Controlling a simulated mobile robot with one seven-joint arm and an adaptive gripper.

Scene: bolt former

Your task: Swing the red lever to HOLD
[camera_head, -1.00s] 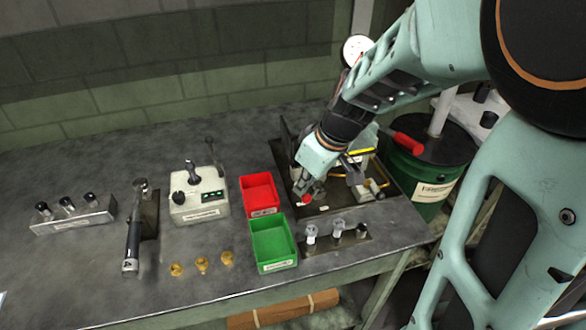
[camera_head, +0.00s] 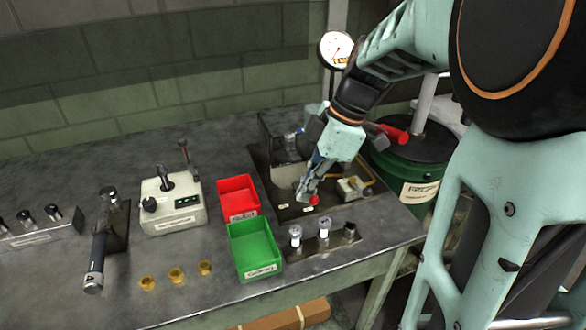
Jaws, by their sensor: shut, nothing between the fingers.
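The red lever's round red knob (camera_head: 314,200) shows low on the dark machine plate at the right of the bench. Its arm is mostly hidden behind my gripper. My gripper (camera_head: 303,197) is shut, pointing down, with its fingertips just left of the red knob; I cannot tell whether they touch it. Two small pale labels lie on the plate, a left one (camera_head: 282,206) and a right one (camera_head: 308,210). The knob is by the right one. Their words are too small to read.
A red bin (camera_head: 238,192) and a green bin (camera_head: 252,245) stand left of the plate. A rack with several bolts (camera_head: 323,243) sits in front. A red handle (camera_head: 394,133) and a green drum (camera_head: 418,180) are to the right. A dial gauge (camera_head: 337,49) stands behind.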

